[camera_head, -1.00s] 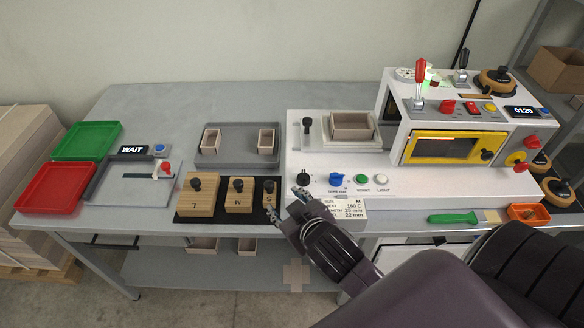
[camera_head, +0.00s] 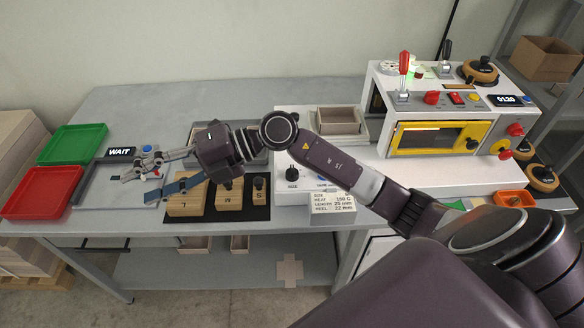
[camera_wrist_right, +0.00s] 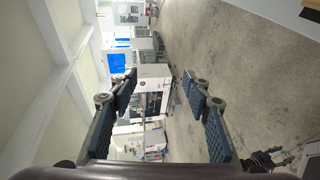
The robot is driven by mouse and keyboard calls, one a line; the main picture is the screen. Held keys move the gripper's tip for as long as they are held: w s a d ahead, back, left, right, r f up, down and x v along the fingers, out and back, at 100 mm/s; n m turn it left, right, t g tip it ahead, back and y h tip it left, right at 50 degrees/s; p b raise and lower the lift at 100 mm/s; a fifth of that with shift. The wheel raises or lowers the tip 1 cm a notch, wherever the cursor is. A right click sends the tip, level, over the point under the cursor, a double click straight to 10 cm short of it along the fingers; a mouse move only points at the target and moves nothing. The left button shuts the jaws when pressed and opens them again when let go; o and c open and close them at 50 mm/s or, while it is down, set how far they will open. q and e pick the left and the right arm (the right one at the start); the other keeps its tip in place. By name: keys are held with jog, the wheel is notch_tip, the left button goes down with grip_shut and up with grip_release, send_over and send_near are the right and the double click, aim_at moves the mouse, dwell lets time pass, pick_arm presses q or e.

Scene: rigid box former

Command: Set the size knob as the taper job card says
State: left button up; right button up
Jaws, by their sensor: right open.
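The job card (camera_head: 333,203) stands at the front edge of the machine base and lists size, heat, length and heel. Its size letter is hard to read now; in the earlier head view it looks like M. The black size knob (camera_head: 292,174) sits on the white base just above and left of the card, with a SIZE label under it; its pointer setting is too small to tell. My right gripper (camera_head: 141,181) is open and empty above the grey tray at the left, well away from the knob. My left gripper is out of view.
My right arm crosses the bench and hides part of the panel buttons. Wooden blocks marked L, M and S (camera_head: 258,190) stand on a black mat. Green (camera_head: 75,144) and red (camera_head: 40,192) trays lie at the left. The yellow-framed machine (camera_head: 437,138) stands right.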

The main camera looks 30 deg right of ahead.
jog(key=w+d+f+g+h, duration=0.1)
jog(key=d+f+g+h, duration=0.1)
jog(key=d+f+h, duration=0.45)
jog(key=m+g+h, duration=0.2)
jog(key=m+h, duration=0.1)
jog(key=h, duration=0.6)
send_over(292, 169)
notch_tip(292, 169, down, 3)
jog(key=shift+r+y, duration=0.15)
jog(key=shift+y, duration=0.1)
jog(key=shift+s+d+f, duration=0.1)
jog(key=shift+f, duration=0.2)
notch_tip(292, 169, down, 7)
jog(key=shift+f+p, duration=0.1)
jog(key=shift+p, duration=0.7)
jog(key=shift+c, duration=0.3)
jog(key=c, duration=1.1)
